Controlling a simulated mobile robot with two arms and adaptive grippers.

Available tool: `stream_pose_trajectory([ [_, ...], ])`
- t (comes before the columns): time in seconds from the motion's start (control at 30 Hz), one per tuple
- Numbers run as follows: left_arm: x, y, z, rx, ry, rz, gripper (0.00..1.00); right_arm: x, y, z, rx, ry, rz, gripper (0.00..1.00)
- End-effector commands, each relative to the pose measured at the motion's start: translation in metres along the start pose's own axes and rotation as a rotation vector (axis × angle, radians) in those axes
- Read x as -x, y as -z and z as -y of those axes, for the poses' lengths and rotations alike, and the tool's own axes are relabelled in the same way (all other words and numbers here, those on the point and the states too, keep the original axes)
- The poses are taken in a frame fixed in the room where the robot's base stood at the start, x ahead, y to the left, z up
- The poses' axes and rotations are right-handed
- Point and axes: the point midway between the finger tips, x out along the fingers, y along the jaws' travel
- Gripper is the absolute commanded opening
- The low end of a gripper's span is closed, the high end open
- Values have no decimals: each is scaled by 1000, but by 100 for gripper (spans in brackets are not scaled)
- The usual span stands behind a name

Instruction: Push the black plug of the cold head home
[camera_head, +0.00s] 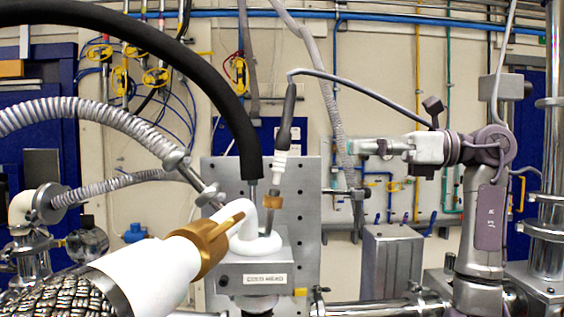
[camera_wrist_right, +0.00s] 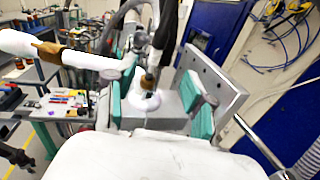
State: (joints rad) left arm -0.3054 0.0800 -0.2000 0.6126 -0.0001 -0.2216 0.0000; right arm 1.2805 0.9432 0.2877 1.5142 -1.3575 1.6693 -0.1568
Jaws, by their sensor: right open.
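The cold head (camera_head: 240,277) is a grey metal block with a COLD HEAD label and a white dome on top. The black plug (camera_head: 286,118) is slim and slightly tilted, with a cable at its upper end and a white section below. Under it are a metal stem and a brass collar (camera_head: 273,202) above the block; I cannot tell how deep the plug sits. My right gripper (camera_head: 352,147) is open and empty, right of the plug and apart from it. In the right wrist view its teal pads (camera_wrist_right: 160,106) stand apart, with the cold head's white dome (camera_wrist_right: 146,101) beyond. My left gripper is out of view.
A thick black hose (camera_head: 215,85) arches down beside the plug. A white pipe with a brass ring (camera_head: 207,248) crosses front left. A grey perforated plate (camera_head: 306,220) stands behind the cold head. A metal box (camera_head: 392,262) stands to the right.

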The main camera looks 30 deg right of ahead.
Motion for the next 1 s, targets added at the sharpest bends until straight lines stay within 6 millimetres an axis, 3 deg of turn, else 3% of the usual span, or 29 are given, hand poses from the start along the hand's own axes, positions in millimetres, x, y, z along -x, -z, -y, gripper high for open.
stream_pose_trajectory([
  [0.2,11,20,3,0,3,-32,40,-30,-3,-1,1,-5,0,54],
  [0.6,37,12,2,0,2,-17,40,-111,-3,-1,-2,-3,2,54],
  [0.8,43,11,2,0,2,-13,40,-132,-2,0,-2,-1,3,54],
  [1.0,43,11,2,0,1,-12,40,-136,-1,0,-1,1,2,54],
])
